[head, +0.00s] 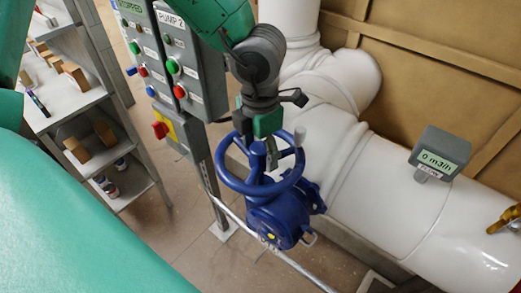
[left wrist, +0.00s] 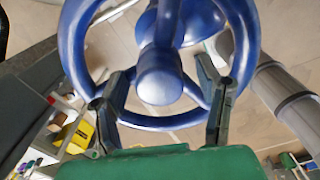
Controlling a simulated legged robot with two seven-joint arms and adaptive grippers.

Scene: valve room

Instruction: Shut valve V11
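The valve is a blue handwheel (head: 229,178) on a blue gear body (head: 283,218) beside a thick white pipe. A small label on the body is too small to read for certain. My left gripper (head: 264,158) points down over the wheel from above. In the left wrist view the gripper (left wrist: 165,75) has its fingers apart, one on each side of the hub (left wrist: 160,75), near the rim (left wrist: 160,121). Nothing is clamped between them; contact with the wheel cannot be told. My right gripper is not in view.
A grey meter (head: 443,150) on the white pipe (head: 385,190) reads 0 m3/h. Pump control boxes (head: 192,60) and a yellow panel with a red knob (head: 160,130) stand left of the wheel. A shelf (head: 65,105) with boxes is further left. A pale rail (head: 290,262) runs below the valve.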

